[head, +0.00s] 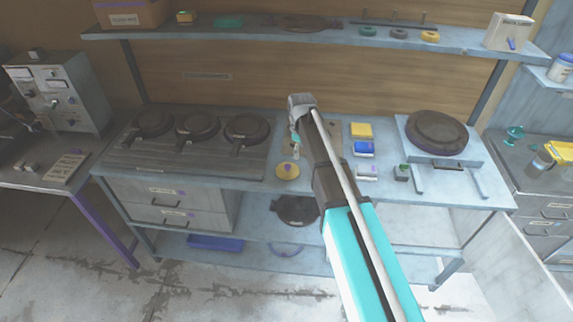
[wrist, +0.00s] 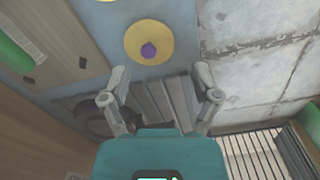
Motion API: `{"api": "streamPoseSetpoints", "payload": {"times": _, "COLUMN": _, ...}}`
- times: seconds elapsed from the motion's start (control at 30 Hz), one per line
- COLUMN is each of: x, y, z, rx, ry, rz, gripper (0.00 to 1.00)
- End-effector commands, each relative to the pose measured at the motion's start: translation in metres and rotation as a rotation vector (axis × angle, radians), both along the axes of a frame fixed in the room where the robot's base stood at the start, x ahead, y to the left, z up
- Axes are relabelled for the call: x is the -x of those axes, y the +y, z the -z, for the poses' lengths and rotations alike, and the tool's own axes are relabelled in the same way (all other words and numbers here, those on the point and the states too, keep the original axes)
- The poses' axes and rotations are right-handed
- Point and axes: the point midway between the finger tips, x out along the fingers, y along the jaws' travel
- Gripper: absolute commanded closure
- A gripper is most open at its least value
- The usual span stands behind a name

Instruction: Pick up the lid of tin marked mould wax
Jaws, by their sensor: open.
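A round yellow lid (head: 286,172) with a purple knob is near the front edge of the bench top, right of the dark hot plates. It also shows as a yellow disc (wrist: 134,35) with its purple knob at the top of the wrist view. I cannot read a mould wax marking, and the tin's body cannot be made out below the lid. My gripper (head: 296,149) is above and behind the lid in the head view. In the wrist view my gripper (wrist: 161,82) is open, with nothing between its two fingers, and the lid lies beyond the fingertips.
Three dark round plates (head: 197,125) stand left on the bench. A shelf (head: 330,38) runs above.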

Motion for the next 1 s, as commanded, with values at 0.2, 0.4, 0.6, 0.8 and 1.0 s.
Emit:
{"api": "streamPoseSetpoints", "payload": {"times": 0.2, "x": -0.031, "y": 0.038, "z": -0.014, "rx": 0.0, "ry": 0.0, "rz": -0.195, "gripper": 0.21}}
{"api": "streamPoseSetpoints", "payload": {"times": 0.4, "x": -0.032, "y": 0.043, "z": -0.014, "rx": 0.0, "ry": 0.0, "rz": -0.228, "gripper": 0.21}}
{"api": "streamPoseSetpoints", "payload": {"times": 0.6, "x": -0.032, "y": 0.043, "z": -0.014, "rx": 0.0, "ry": 0.0, "rz": -0.225, "gripper": 0.21}}
{"api": "streamPoseSetpoints", "payload": {"times": 0.8, "x": -0.032, "y": 0.042, "z": -0.009, "rx": 0.0, "ry": 0.0, "rz": -0.224, "gripper": 0.21}}
{"api": "streamPoseSetpoints", "payload": {"times": 1.0, "x": -0.032, "y": 0.042, "z": 0.004, "rx": 0.0, "ry": 0.0, "rz": -0.223, "gripper": 0.21}}
